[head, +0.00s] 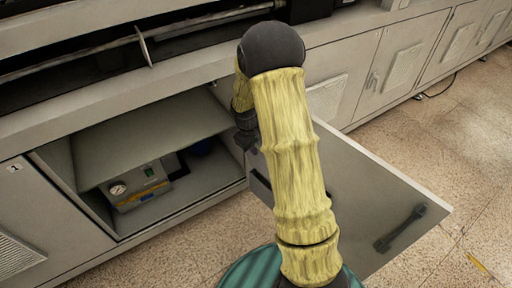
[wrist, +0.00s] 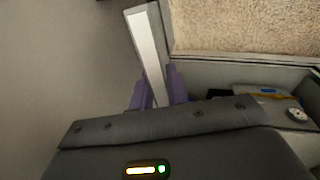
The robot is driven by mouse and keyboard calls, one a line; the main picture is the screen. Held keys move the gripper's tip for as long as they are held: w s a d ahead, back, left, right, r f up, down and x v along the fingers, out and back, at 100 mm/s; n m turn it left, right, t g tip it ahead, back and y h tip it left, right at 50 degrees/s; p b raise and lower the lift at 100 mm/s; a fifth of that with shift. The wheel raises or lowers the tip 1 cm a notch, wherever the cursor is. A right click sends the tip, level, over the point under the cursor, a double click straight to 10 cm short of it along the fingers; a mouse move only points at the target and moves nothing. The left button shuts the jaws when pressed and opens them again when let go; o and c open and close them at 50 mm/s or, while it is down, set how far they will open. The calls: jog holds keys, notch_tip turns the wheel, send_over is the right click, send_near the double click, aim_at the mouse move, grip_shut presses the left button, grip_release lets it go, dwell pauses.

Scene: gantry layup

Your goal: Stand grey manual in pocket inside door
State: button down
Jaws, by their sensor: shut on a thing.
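The grey manual (wrist: 148,45) shows in the wrist view as a narrow pale slab seen nearly edge-on. My gripper (wrist: 158,92) is shut on it, with a purple finger on each side. In the head view my arm hides the manual and most of the gripper. The open cabinet door (head: 365,200) stands out to the right, with a dark handle (head: 413,228) on the face in view. A dark strip shows low on the door beside my arm; I cannot tell whether it is the pocket. A plain grey surface fills the left of the wrist view.
The open cabinet has a shelf (head: 150,140). Below it stands a box with a gauge (head: 135,187), also in the wrist view (wrist: 270,100). The speckled floor (head: 440,130) is clear to the right of the door.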

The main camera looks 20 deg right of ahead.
jog(key=shift+s+f+b, duration=0.1)
jog(key=shift+f+b, duration=0.2)
jog(key=shift+f, duration=0.35)
jog(key=shift+b+x, duration=3.7)
jog(key=shift+x, duration=3.65)
jog(key=shift+d, duration=0.15)
jog(key=c, duration=1.3)
grip_release()
jog(key=shift+r, duration=0.1)
jog(key=p+v, duration=0.5)
jog(key=v, duration=1.2)
jog(key=shift+r, duration=0.1)
